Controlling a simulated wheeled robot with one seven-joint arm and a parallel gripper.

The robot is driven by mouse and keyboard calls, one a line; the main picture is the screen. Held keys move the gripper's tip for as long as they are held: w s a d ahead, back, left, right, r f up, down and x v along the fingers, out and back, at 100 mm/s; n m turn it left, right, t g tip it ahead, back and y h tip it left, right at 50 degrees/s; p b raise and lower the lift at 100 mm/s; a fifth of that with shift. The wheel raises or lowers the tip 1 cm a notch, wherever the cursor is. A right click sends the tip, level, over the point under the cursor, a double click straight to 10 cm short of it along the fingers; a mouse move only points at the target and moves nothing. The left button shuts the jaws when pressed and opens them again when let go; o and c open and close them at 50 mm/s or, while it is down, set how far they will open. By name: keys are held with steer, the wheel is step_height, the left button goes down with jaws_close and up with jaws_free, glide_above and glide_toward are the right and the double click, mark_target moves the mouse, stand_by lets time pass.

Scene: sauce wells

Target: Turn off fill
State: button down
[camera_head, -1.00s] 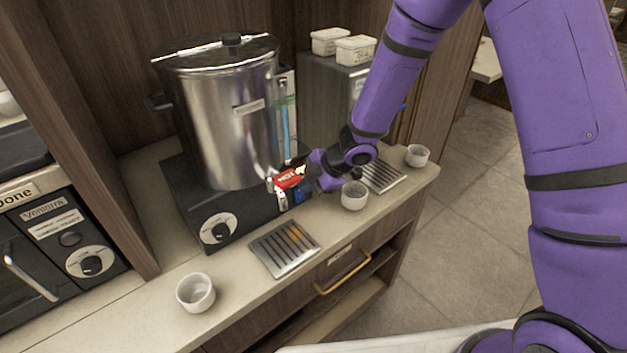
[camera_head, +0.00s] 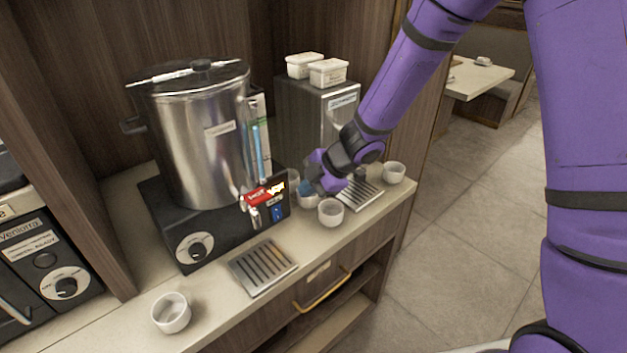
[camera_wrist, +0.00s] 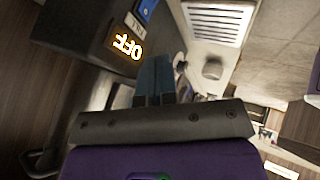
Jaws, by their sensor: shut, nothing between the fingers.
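A steel urn (camera_head: 205,150) stands on a black base (camera_head: 170,225) with a round dial (camera_head: 195,248). A red "HOT" label (camera_head: 265,192) and a blue label (camera_head: 277,213) are at its front right corner, by a tap (camera_head: 253,213). My gripper (camera_head: 308,188) is right of these labels, apart from them, in front of a grey dispenser (camera_head: 330,112). In the wrist view my closed dark blue fingers (camera_wrist: 155,82) hold nothing.
White cups stand on the counter at front left (camera_head: 171,312), near my gripper (camera_head: 331,212) and at right (camera_head: 393,172). A slotted drip tray (camera_head: 262,267) lies before the urn, another (camera_head: 361,194) right of my gripper. White tubs (camera_head: 328,72) top the dispenser.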

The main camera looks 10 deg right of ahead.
steer(key=shift+w+v, duration=0.1)
steer(key=shift+v, duration=0.55)
steer(key=shift+w+v, duration=0.15)
steer(key=shift+v, duration=0.5)
steer(key=shift+a+r, duration=0.15)
steer(key=s+d+r+m+t+h, duration=0.3)
steer(key=d+r+m+t+h, duration=0.45)
steer(key=d+r+m, duration=0.9)
steer(key=s+d+r+m+g, duration=0.1)
steer(key=s+d+r+m, duration=0.1)
steer(key=s, duration=0.6)
steer(key=s+d+r+m+g, duration=0.2)
steer(key=s+r, duration=0.1)
steer(key=s, duration=0.4)
steer(key=s+d+r+m+g, duration=0.1)
steer(key=s+d+r+m, duration=0.1)
steer(key=s, duration=0.6)
steer(key=shift+s+d+r+m, duration=0.35)
steer(key=shift+r+m, duration=0.1)
steer(key=shift+r, duration=0.25)
